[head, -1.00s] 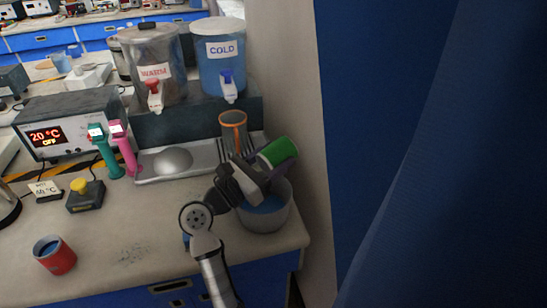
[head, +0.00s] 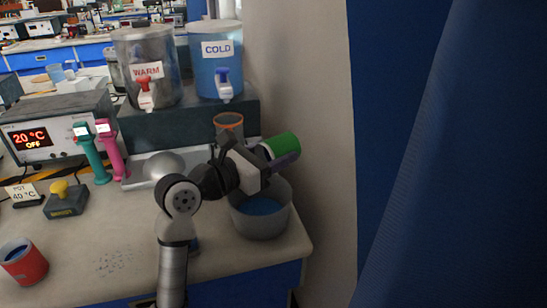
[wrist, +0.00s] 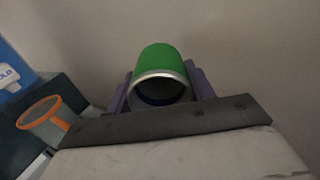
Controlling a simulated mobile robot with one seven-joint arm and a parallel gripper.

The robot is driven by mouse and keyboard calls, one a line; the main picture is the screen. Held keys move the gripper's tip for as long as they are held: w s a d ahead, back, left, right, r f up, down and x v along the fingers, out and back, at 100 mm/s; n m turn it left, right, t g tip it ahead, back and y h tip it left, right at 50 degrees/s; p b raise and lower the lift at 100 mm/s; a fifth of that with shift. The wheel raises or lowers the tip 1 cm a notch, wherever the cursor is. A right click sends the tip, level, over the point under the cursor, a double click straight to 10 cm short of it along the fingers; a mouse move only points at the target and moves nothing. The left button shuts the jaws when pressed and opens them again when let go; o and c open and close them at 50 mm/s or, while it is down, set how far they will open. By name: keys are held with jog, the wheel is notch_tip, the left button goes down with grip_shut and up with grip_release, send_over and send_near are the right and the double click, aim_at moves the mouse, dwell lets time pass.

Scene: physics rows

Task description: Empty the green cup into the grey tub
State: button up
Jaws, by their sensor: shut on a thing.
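The green cup (head: 281,146) is held in my gripper (head: 279,158), tilted well over on its side above the grey tub. In the wrist view the green cup (wrist: 160,64) sits between the purple fingers of my gripper (wrist: 160,92), its silver-rimmed mouth facing the camera and its inside dark. The grey tub (head: 262,228) stands at the right front corner of the counter with blue liquid (head: 260,205) in it. My gripper and arm hide part of the tub's far rim. I cannot tell whether anything is left in the cup.
An orange-rimmed cup (head: 229,122) stands behind my gripper, under the COLD dispenser (head: 216,62). The WARM dispenser (head: 148,70) is beside it. A red cup (head: 24,264) with blue liquid stands at front left. A wall (head: 300,100) rises close on the right.

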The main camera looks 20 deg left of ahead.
jog(key=shift+f, duration=0.3)
jog(key=shift+r+p, duration=0.1)
jog(key=shift+p, duration=0.25)
jog(key=g+y+p, duration=0.1)
jog(key=p, duration=0.2)
jog(key=shift+w+d+r, duration=0.1)
jog(key=shift+w+r, duration=0.05)
jog(key=g+p, duration=0.1)
jog(key=p, duration=0.1)
jog(key=g+y+p, duration=0.1)
jog(key=p, duration=0.2)
jog(key=shift+w+d+f, duration=0.1)
jog(key=shift+w+f, duration=0.1)
jog(key=g+y+p, duration=0.1)
jog(key=g+p, duration=0.1)
jog(key=p, duration=0.4)
jog(key=r+g+y+p, duration=0.1)
jog(key=g+p, duration=0.1)
jog(key=p, duration=0.4)
jog(key=shift+w+d+y, duration=0.1)
jog(key=shift+w+y, duration=0.05)
jog(key=shift+y, duration=0.25)
